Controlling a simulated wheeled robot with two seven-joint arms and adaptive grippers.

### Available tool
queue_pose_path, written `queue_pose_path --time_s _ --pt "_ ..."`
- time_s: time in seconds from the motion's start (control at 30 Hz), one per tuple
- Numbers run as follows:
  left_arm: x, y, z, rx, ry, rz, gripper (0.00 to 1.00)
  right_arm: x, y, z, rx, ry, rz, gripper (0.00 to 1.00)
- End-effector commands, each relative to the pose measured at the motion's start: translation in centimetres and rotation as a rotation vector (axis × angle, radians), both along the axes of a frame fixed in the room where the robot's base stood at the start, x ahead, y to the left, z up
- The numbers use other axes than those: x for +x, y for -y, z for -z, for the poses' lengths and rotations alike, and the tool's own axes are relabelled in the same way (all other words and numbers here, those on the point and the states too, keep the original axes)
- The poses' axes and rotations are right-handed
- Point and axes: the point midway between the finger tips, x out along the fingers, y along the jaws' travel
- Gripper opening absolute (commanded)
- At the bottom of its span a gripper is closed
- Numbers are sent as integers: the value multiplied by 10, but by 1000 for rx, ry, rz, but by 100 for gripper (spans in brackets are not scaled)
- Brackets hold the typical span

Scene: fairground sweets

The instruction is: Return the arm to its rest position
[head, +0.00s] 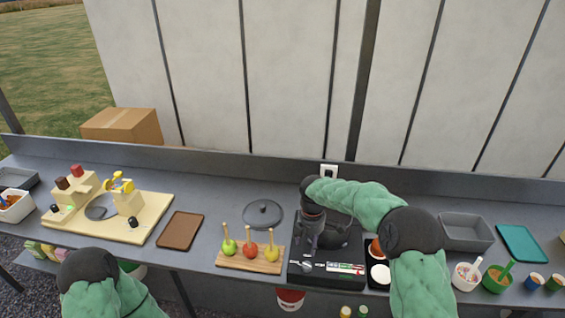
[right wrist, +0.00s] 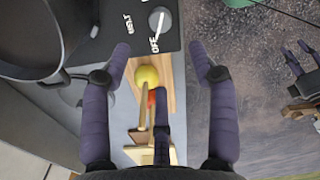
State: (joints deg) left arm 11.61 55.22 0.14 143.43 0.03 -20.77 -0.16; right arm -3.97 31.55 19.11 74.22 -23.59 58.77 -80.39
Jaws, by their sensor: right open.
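My right gripper (head: 312,240) hangs above the black stove (head: 296,262), coming down from my bent green-sleeved right arm. In the right wrist view its purple fingers (right wrist: 161,75) are spread with nothing between them. Below them lie the stove's edge, its knob and the wooden board with apples. The dark pan (head: 335,236) sits on the stove beside the gripper, partly hidden by it. My left arm's sleeve shows at the bottom left of the head view, its gripper out of that frame. Purple fingers at the right edge of the right wrist view seem to be my left gripper (right wrist: 303,70), partly cut off.
Apples on sticks stand on a wooden board (head: 232,262) left of the stove. A grey lid (head: 262,213) lies behind them. A brown tray (head: 180,231) is farther left. A grey bin (head: 466,232), cups and a teal tray (head: 522,243) are at the right.

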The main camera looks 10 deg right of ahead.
Motion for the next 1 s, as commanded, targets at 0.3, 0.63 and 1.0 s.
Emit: queue_pose_path --time_s 0.3,0.63,1.0 --pt "0 0 0 0 0 0 40 -38 -15 83 100 -49 260 60" --pt "0 0 0 0 0 0 40 -151 -45 206 252 -184 943 60" --pt "0 0 0 0 0 0 40 -282 -58 257 259 -319 1681 60"
